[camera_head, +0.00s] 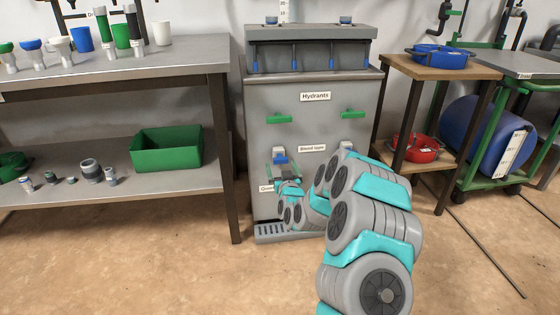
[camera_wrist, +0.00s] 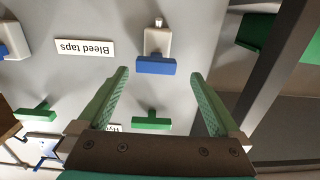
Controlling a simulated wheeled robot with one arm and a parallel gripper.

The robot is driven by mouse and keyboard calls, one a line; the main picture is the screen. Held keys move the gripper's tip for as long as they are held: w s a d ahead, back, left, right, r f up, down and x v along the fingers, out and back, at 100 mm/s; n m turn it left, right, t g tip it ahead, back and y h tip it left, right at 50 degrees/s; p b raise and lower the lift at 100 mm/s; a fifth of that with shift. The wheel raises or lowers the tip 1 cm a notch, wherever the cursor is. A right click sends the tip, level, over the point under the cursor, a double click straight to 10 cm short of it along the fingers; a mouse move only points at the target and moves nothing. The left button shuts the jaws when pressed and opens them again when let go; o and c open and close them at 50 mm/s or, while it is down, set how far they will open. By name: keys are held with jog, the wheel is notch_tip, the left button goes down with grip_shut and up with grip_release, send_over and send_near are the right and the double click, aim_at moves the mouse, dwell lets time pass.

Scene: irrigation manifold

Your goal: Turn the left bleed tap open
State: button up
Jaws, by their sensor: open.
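The left bleed tap (camera_head: 279,155) is a pale body with a blue bar handle on the grey cabinet front, left of the "Bleed taps" label. In the wrist view, which is upside down, its blue handle (camera_wrist: 156,66) lies crosswise between the tips of my gripper (camera_wrist: 160,74). The two green fingers are spread, one to each side of the handle, with gaps. I cannot tell how far the tips are from it in depth. In the head view my gripper (camera_head: 284,178) is just below the tap, and my arm hides part of the cabinet.
The right bleed tap (camera_head: 346,146) is partly behind my arm. Two green hydrant handles (camera_head: 279,119) sit above. A drain grate (camera_head: 272,232) is at the cabinet's foot. A workbench with a green bin (camera_head: 166,148) stands left, a wooden table (camera_head: 440,69) right.

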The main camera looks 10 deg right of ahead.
aim_at(279, 154)
jog(key=shift+w+d+f, duration=0.15)
jog(key=shift+d, duration=0.1)
jog(key=shift+w, duration=3.85)
jog(key=c, duration=1.4)
